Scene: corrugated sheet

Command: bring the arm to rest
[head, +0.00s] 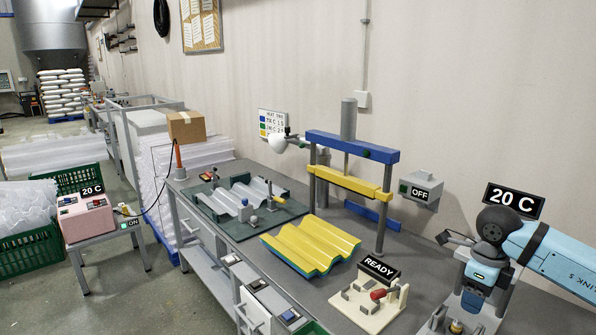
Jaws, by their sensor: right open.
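My right arm, light blue with a dark joint, comes in from the right and bends downward at the right of the bench. Its right gripper (472,302) is at the lower end, open, over or in front of a grey stand (493,315); the arm partly hides the stand, and I cannot tell whether they touch. The fingers are small and hard to make out. I see nothing held. My left gripper is out of view.
A cream fixture (360,307) labelled READY and a yellow corrugated sheet (312,243) lie left of the gripper. A blue and yellow press (350,183), its box (421,188) reading OFF, stands behind. A clear corrugated sheet (238,197) lies farther left. Grey bench (415,262) shows between.

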